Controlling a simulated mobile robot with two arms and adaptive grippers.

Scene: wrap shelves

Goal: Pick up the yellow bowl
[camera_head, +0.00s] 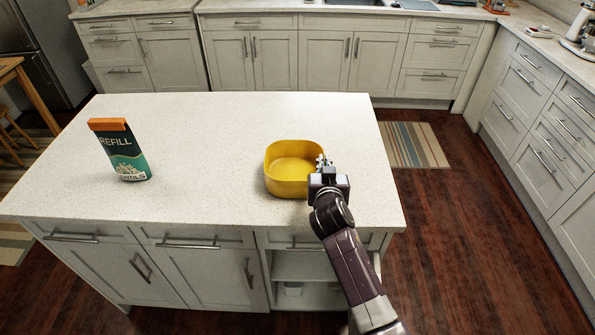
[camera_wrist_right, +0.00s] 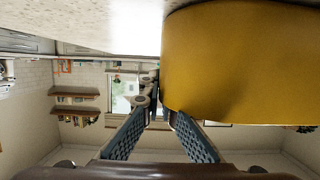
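The yellow bowl (camera_head: 291,183) stands upright on the white island top, near its right front edge. My right gripper (camera_head: 322,163) is at the bowl's right side, with its fingers close to the rim. In the right wrist view, which is upside down, the bowl's wall (camera_wrist_right: 240,62) fills the upper right. There the right gripper (camera_wrist_right: 157,112) has its two fingers apart, with a gap between them. I cannot tell whether either finger touches the bowl. My left gripper is not in view.
A green refill pouch with an orange top (camera_head: 121,150) stands on the left of the island top (camera_head: 215,150). The countertop between pouch and bowl is clear. Cabinets and counters (camera_head: 300,60) line the back and right. A striped rug (camera_head: 412,146) lies beyond the island.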

